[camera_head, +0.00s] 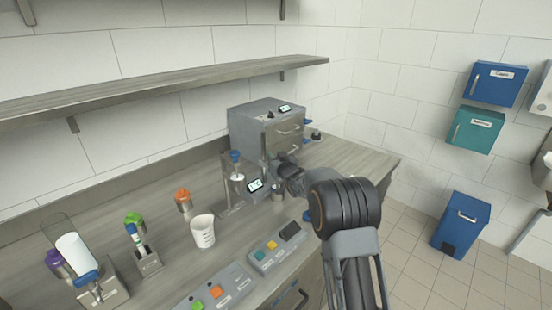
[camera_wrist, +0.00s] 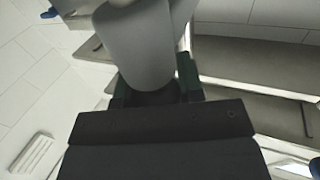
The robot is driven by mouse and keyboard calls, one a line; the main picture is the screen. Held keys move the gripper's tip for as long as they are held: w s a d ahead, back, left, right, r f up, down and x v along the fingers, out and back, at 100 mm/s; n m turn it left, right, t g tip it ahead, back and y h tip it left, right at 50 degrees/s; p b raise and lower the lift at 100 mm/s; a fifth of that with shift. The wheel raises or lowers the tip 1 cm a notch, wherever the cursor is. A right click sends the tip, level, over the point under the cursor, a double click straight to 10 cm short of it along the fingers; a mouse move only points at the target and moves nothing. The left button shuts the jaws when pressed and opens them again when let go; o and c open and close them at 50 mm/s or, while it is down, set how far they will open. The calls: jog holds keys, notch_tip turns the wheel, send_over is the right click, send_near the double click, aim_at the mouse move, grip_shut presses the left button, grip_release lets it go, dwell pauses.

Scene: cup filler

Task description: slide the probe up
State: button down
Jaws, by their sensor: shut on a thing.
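The probe is not clearly recognisable. A clear stand with a blue knob (camera_head: 235,156) on top and a small display (camera_head: 255,186) at its foot is the most probe-like thing, left of my gripper. My gripper (camera_head: 281,172) is at the end of the arm, over the counter in front of the grey machine. It is shut on a grey rounded piece (camera_wrist: 137,45), which fills the middle of the wrist view between the dark green finger pads. A small grey metal cup (camera_head: 278,194) shows just below my gripper; I cannot tell whether it is the held piece.
The grey machine (camera_head: 265,125) stands close behind my gripper. Button panels (camera_head: 276,247) lie at the front. A shelf (camera_head: 170,84) runs above.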

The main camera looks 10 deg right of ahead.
notch_tip(320, 180, up, 8)
jog(key=p, duration=0.2)
jog(key=shift+f, duration=0.25)
jog(key=c, duration=0.9)
grip_release()
jog(key=shift+o, duration=0.6)
jog(key=shift+f, duration=0.1)
jog(key=shift+s, duration=0.1)
jog(key=shift+s+d, duration=0.1)
jog(key=shift+s, duration=0.2)
jog(key=s+d+b, duration=0.2)
jog(key=s, duration=1)
jog(key=shift+s+d+b, duration=0.3)
jog(key=shift+s+b, duration=0.05)
jog(key=shift+b, duration=0.05)
